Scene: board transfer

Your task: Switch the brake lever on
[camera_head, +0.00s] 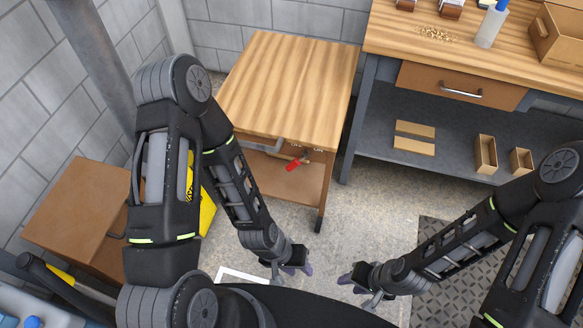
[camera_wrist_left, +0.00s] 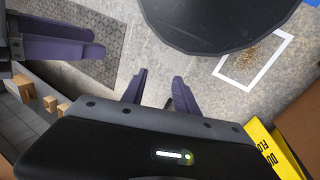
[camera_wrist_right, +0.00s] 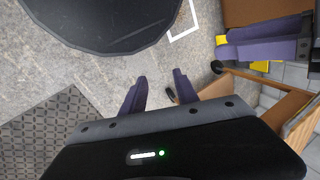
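The brake lever has a red handle (camera_head: 294,165) and sits on the front of the small wooden cart (camera_head: 290,85), just below its top, in the head view. My left gripper (camera_head: 297,270) hangs below and in front of the cart, apart from the lever. Its fingers (camera_wrist_left: 155,88) are spread and empty in the left wrist view. My right gripper (camera_head: 347,281) is to the right of it, also clear of the lever. Its fingers (camera_wrist_right: 161,90) are spread and empty in the right wrist view.
A workbench (camera_head: 480,65) with a drawer and lower shelf stands right of the cart. A dark patterned mat (camera_head: 450,265) lies at lower right. Concrete floor (camera_head: 370,215) between is free.

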